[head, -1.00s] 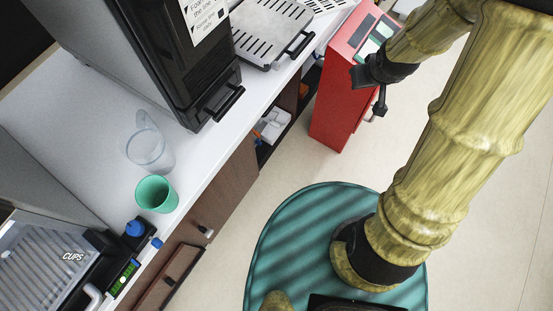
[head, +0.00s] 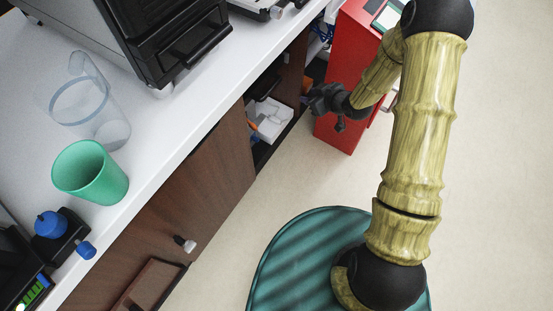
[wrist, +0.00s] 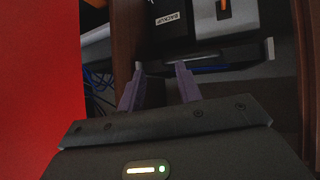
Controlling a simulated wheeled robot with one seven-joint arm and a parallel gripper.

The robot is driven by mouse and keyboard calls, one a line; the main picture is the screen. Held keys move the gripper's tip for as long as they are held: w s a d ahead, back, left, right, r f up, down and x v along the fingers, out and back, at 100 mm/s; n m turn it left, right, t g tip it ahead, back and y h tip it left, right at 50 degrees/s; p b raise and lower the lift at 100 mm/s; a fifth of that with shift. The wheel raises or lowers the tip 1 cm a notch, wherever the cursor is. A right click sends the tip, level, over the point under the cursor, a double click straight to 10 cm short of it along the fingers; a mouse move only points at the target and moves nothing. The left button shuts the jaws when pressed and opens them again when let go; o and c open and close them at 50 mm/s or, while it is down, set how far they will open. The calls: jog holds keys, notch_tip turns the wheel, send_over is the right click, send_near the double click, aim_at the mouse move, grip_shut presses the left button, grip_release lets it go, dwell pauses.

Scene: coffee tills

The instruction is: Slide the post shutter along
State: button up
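Brown wood panels front the counter. One panel (head: 205,185) stands beside an open compartment, and a small white-tipped knob (head: 186,243) sticks out lower left; no label tells me which piece is the post shutter. My gripper (head: 314,95) is in front of the cabinet opening, just left of the red cabinet. In the wrist view my gripper (wrist: 160,82) has two purple fingers spread apart with nothing seen between them. They point into the dim compartment, beside an upright brown edge (wrist: 127,40). A dark item labelled BACKUP (wrist: 168,20) lies beyond.
The red cabinet (head: 340,105) stands close to my gripper and fills the wrist view's left side. White items (head: 269,118) lie in the compartment. The floor at right is clear.

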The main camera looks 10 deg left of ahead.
jog(key=s+a+f+n+y+b, duration=0.1)
jog(key=s+a+f+y+b, duration=0.1)
jog(key=f+b, duration=0.4)
jog(key=s+a+f+n+y+b, duration=0.1)
jog(key=a+f+y+b, duration=0.3)
jog(key=f, duration=0.9)
jog(key=s+a+f+y+b, duration=0.2)
jog(key=a+f+y+b, duration=0.1)
jog(key=f+b, duration=0.7)
jog(key=shift+s+a+f+n+g, duration=0.2)
jog(key=shift+s+a+n+g, duration=0.15)
jog(key=shift+a, duration=0.25)
jog(key=b+x, duration=0.3)
jog(key=x, duration=0.5)
grip_shut()
jog(key=shift+w+d+b, duration=0.5)
jog(key=shift+w, duration=0.65)
jog(key=shift+w+d+b, duration=0.5)
jog(key=shift+w+d, duration=0.05)
jog(key=shift+w, duration=0.65)
jog(key=shift+w+d+b, duration=0.5)
jog(key=shift+w, duration=0.65)
jog(key=shift+o, duration=1.2)
grip_release()
